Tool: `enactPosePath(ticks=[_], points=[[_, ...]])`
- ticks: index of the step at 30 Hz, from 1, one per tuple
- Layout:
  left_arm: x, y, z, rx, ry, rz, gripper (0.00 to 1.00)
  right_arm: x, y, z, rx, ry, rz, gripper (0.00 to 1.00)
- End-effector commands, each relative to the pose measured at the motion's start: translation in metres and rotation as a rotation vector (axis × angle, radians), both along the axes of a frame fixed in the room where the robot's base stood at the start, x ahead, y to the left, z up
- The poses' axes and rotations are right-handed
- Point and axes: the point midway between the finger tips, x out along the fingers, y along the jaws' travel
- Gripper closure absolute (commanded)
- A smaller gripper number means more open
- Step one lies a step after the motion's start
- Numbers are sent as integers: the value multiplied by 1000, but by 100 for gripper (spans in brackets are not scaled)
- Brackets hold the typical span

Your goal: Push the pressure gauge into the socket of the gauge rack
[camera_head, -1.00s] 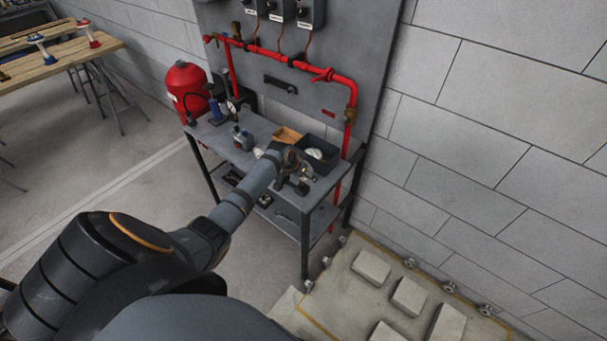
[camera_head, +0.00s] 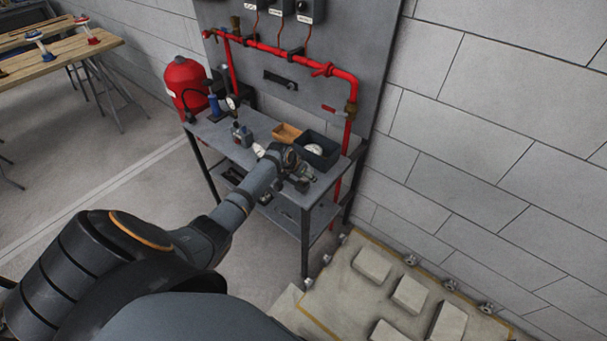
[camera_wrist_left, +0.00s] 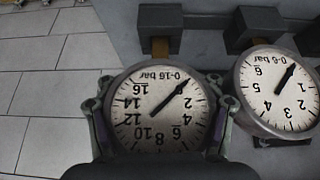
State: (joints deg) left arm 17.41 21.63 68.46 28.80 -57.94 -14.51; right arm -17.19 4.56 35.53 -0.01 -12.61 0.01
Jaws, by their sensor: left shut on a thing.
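In the left wrist view, my left gripper (camera_wrist_left: 158,88) is shut on the 0-16 bar pressure gauge (camera_wrist_left: 155,115), a round white dial in a grey case, with a finger on each side. The dial appears upside down. Just above it is a brass fitting (camera_wrist_left: 160,46) under a dark block (camera_wrist_left: 160,20), seemingly part of the gauge rack. I cannot tell how deep the gauge's stem sits. A 0-6 bar gauge (camera_wrist_left: 278,92) is at the right, below another dark block (camera_wrist_left: 255,22). In the head view, my left gripper (camera_head: 290,162) is over the bench's right part, hiding most of the rack. My right gripper is not in view.
The grey bench (camera_head: 226,147) also carries a dark bin (camera_head: 330,152) with a white item inside, an orange tray (camera_head: 286,133) and a small grey device (camera_head: 241,134). Red pipes (camera_head: 290,56) run along the panel behind. A red tank (camera_head: 186,84) stands behind the bench's left end.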

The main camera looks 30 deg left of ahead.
Motion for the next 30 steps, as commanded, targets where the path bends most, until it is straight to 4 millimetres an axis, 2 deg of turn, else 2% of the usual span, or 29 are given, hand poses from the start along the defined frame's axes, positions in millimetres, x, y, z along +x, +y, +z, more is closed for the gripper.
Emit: enactPosePath(ticks=[18, 19, 26, 30], points=[[1, 0, -16, 0, -2, 0, 99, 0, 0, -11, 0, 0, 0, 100], [1, 0, -15, 0, -2, 0, 34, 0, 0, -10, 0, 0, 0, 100], [0, 0, -15, 0, -1, 0, 4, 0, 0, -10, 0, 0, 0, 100], [0, 0, -15, 1, -1, 1, 4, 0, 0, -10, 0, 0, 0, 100]])
